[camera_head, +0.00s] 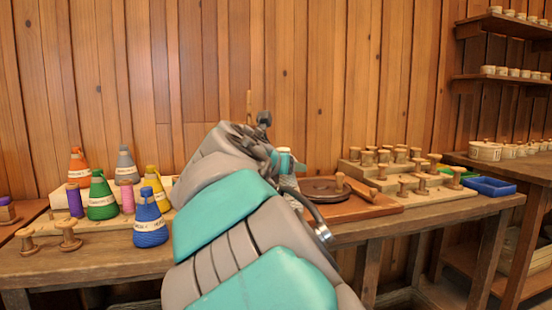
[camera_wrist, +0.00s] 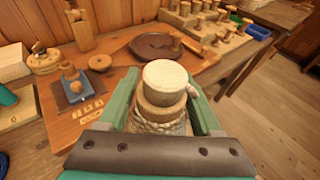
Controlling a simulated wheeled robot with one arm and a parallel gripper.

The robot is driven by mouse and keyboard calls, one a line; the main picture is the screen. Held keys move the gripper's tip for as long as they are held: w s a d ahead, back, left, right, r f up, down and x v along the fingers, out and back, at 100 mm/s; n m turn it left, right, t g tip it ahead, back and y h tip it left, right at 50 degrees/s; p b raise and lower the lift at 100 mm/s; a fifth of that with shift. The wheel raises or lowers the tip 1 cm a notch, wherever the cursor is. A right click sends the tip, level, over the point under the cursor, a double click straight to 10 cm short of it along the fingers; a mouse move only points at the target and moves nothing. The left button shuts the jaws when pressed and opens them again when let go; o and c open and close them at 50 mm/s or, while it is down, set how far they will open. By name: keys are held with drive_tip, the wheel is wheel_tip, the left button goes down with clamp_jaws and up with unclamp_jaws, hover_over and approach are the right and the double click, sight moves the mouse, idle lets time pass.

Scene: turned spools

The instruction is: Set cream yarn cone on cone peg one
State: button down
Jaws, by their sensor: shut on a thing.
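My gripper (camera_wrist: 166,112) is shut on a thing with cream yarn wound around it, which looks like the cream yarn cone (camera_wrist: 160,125). It has a round cream end and a tan wooden band above the yarn. The green fingers are on both sides of it, and it is held above the bench. In the head view my arm hides the gripper and most of the held cone. Coloured yarn cones, among them a green one (camera_head: 101,198) and a blue one (camera_head: 149,222), stand at the left. I cannot single out cone peg one.
A dark round plate (camera_wrist: 157,46) lies on a wooden board right of centre. A small blue-grey block (camera_wrist: 71,83) is left of the gripper. Two wooden spools (camera_head: 69,236) stand front left.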

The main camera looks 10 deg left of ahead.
drive_tip(key=d+f+n+y, duration=0.3)
drive_tip(key=d+f+y, duration=0.1)
drive_tip(key=d+f, duration=0.8)
drive_tip(key=w+d+f+n+y, duration=0.1)
drive_tip(key=d+f+n+y, duration=0.2)
drive_tip(key=d+f, duration=0.9)
wheel_tip(320, 180, down, 5)
drive_tip(key=shift+w+d+r+y, duration=0.1)
drive_tip(key=shift+w+d+y, duration=0.1)
drive_tip(key=shift+y, duration=0.2)
drive_tip(key=shift+a, duration=0.15)
